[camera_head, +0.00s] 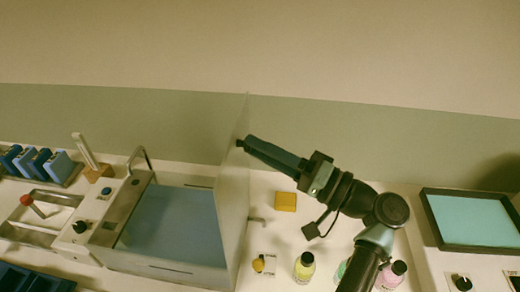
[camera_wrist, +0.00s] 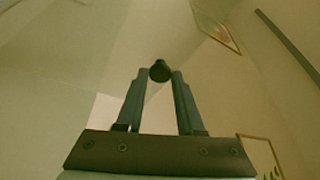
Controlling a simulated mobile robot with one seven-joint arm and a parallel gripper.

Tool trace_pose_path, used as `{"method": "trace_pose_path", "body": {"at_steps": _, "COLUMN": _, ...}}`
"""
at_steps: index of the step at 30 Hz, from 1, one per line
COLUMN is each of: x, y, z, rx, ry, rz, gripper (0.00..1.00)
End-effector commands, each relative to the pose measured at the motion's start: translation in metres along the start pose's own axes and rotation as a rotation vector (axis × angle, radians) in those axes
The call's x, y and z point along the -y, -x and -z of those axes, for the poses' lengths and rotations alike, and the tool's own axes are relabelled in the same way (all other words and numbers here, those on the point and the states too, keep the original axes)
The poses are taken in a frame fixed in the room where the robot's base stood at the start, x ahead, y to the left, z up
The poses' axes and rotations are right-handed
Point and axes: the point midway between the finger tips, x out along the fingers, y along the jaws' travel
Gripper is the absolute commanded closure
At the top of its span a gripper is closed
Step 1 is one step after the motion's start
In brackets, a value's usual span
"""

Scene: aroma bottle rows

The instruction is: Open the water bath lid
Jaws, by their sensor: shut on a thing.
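The water bath (camera_head: 168,222) is a pale box with a blue-grey interior, at the left in the head view. Its lid (camera_head: 235,195) stands about upright along the bath's right side, so the bath is uncovered. My gripper (camera_head: 242,144) reaches from the right to the upper part of the lid. In the wrist view my gripper (camera_wrist: 160,82) has its two fingers on either side of a small dark round knob (camera_wrist: 160,70), shut on it. The lid's left face and the knob's attachment are partly hidden.
Bottles with yellow (camera_head: 304,268) and pink (camera_head: 392,274) contents stand below my arm. A yellow block (camera_head: 285,201) lies right of the lid. A dark-rimmed tray (camera_head: 432,222) is at the right. Blue racks (camera_head: 38,162) and a bent metal pipe (camera_head: 142,155) are at the left.

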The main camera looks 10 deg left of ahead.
Motion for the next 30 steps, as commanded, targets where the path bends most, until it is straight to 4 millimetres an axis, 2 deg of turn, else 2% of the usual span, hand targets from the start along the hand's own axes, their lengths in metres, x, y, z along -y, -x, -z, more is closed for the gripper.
{"method": "trace_pose_path", "body": {"at_steps": 2, "x": 0.001, "y": 0.0, "z": 0.001, "rx": -0.002, "ry": 0.0, "rz": 0.001, "gripper": 1.0}}
{"method": "trace_pose_path", "body": {"at_steps": 3, "x": 0.001, "y": 0.0, "z": 0.001, "rx": -0.002, "ry": 0.0, "rz": 0.001, "gripper": 0.56}}
{"method": "trace_pose_path", "body": {"at_steps": 7, "x": 0.001, "y": 0.0, "z": 0.001, "rx": -0.001, "ry": 0.0, "rz": 0.0, "gripper": 0.33}}
{"method": "trace_pose_path", "body": {"at_steps": 15, "x": 0.0, "y": 0.0, "z": 0.0, "rx": -0.001, "ry": 0.001, "rz": -0.001, "gripper": 0.33}}
{"method": "trace_pose_path", "body": {"at_steps": 19, "x": -0.001, "y": 0.008, "z": 0.001, "rx": -0.004, "ry": 0.001, "rz": -0.001, "gripper": 0.33}}
{"method": "trace_pose_path", "body": {"at_steps": 23, "x": -0.003, "y": 0.03, "z": 0.0, "rx": -0.006, "ry": 0.003, "rz": -0.002, "gripper": 0.33}}
{"method": "trace_pose_path", "body": {"at_steps": 30, "x": -0.003, "y": 0.084, "z": 0.0, "rx": -0.006, "ry": 0.003, "rz": -0.001, "gripper": 0.33}}
